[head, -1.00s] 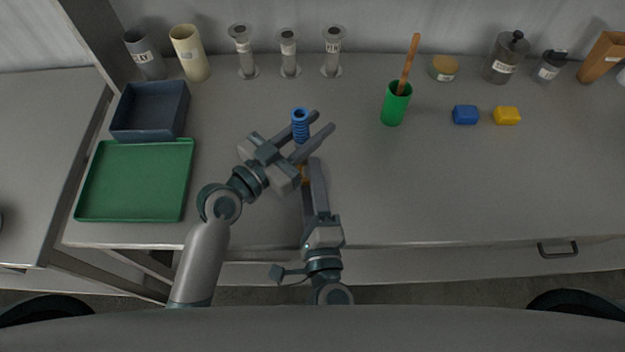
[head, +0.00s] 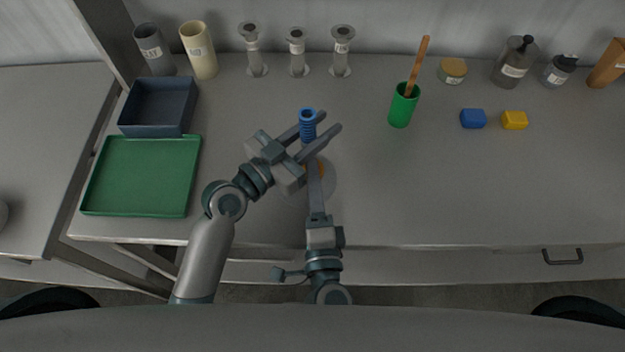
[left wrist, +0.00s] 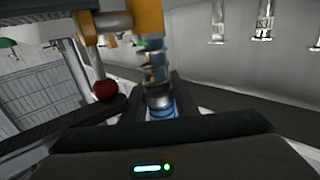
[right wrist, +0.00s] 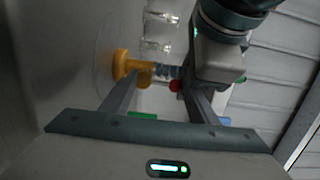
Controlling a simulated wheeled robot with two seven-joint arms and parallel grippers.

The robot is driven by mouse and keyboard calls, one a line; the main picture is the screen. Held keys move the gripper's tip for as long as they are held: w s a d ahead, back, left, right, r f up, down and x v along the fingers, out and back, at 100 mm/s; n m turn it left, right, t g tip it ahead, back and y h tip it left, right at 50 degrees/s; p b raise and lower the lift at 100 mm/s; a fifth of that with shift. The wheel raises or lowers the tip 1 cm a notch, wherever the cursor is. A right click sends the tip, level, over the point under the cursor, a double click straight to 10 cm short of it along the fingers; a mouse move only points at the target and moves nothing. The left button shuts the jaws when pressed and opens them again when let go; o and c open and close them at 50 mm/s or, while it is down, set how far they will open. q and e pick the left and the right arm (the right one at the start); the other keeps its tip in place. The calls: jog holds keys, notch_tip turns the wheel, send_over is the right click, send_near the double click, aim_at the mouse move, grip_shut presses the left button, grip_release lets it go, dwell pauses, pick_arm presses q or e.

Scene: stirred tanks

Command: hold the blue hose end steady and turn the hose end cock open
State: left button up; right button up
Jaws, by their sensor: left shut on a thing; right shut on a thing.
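The blue hose end (head: 308,126) stands up from the bench in the head view. My left gripper (head: 320,129) is shut around it from the left. In the left wrist view, a bit of blue (left wrist: 161,113) shows between the fingers. The orange hose end cock (head: 316,168) is mostly hidden under my right gripper (head: 315,170) in the head view. It shows orange in the right wrist view (right wrist: 126,66). A red knob (left wrist: 105,90) sits beside it. My right gripper is shut on the cock; its exact contact is hard to see.
A green tray (head: 142,210) and a dark blue bin (head: 157,128) lie at the left. A green cup (head: 401,108) with a brown stick stands right of the hose. Blue (head: 473,118) and yellow (head: 514,120) blocks lie further right. The front right bench is clear.

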jog(key=shift+s+a, duration=0.15)
jog(key=shift+a, duration=0.25)
jog(key=o, duration=0.9)
jog(key=shift+c, duration=0.2)
jog(key=shift+o, duration=0.9)
jog(key=shift+r, duration=0.1)
jog(key=s, duration=0.2)
jog(key=s+d, duration=0.1)
jog(key=s, duration=0.3)
jog(key=shift+s+d+f, duration=0.2)
jog(key=shift+s+f, duration=0.05)
jog(key=shift+s+d, duration=0.25)
jog(key=shift+s, duration=0.35)
